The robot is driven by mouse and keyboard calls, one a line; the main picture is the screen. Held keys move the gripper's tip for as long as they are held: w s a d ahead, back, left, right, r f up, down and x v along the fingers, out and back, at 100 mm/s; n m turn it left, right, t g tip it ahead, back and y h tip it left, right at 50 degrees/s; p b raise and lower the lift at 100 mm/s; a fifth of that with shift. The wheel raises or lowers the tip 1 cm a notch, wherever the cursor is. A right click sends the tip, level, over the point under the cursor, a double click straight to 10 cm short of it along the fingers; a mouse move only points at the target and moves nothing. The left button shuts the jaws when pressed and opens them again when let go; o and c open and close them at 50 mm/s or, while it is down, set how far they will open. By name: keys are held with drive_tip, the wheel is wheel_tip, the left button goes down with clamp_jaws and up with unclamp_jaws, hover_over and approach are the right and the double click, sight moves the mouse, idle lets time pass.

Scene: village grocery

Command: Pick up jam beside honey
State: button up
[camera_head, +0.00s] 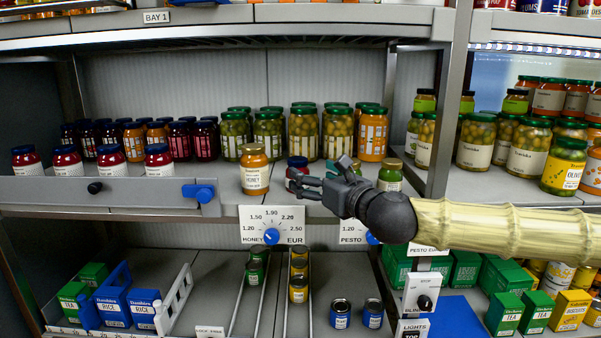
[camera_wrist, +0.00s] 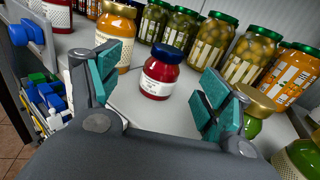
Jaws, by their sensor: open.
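The honey jar (camera_head: 254,172) is amber with a gold lid and stands at the front of the middle shelf. A red jam jar (camera_wrist: 161,76) with a dark blue lid stands upright just right of the honey, which also shows in the wrist view (camera_wrist: 117,38). In the head view the jam's lid (camera_head: 297,162) shows, while my gripper hides much of its body. My gripper (camera_head: 322,172) is open in front of the jam. In the wrist view its teal fingertips (camera_wrist: 163,82) are apart, with the jam between and beyond them, and nothing is held.
A gold-lidded green jar (camera_head: 390,176) stands close to the right of my gripper. Tall olive jars (camera_head: 304,133) line the back. A blue slider (camera_head: 199,192) and a rail (camera_head: 120,191) with red jars behind are at left. Shelf between honey and rail is clear.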

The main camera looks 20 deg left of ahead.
sight(303, 166)
drive_tip(key=shift+p+x, duration=0.35)
drive_tip(key=shift+x, duration=0.8)
drive_tip(key=shift+w+a+r, duration=0.1)
drive_tip(key=shift+w, duration=0.5)
drive_tip(key=shift+w+a+r+p, duration=0.15)
drive_tip(key=shift+w+a+p, duration=0.4)
drive_tip(key=shift+p, duration=0.3)
drive_tip(key=shift+f+p+x, duration=0.2)
drive_tip(key=shift+p+x, duration=0.75)
drive_tip(key=shift+x, duration=1)
drive_tip(key=shift+d, duration=0.1)
drive_tip(key=shift+c, duration=0.3)
drive_tip(key=c, duration=1.3)
drive_tip(key=shift+r, duration=0.2)
